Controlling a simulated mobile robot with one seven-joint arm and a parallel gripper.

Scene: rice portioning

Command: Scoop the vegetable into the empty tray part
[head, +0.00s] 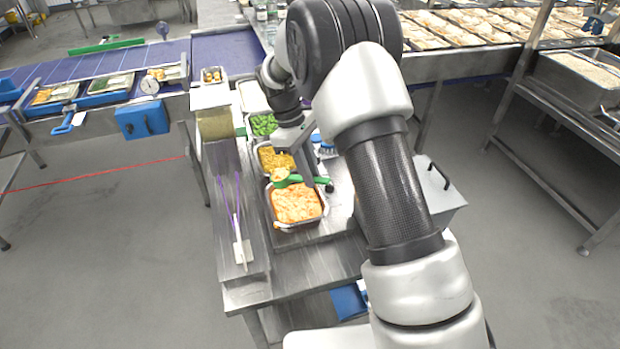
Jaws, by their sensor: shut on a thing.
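My gripper (323,184) is mostly hidden by my arm and is shut on the handle of a green scoop (290,182). The scoop is over the border between a pan of yellow vegetable (264,148) and a pan of orange vegetable (273,213). Some yellow-orange food shows in the scoop's bowl. A pan of green vegetable (263,124) stands behind the yellow one. Meal trays (88,100) with filled parts sit on the blue conveyor at the left; which part is empty is too small to tell.
A steel side surface (232,255) left of the pans holds purple-handled tongs (238,225). A steel box (440,195) is right of my arm.

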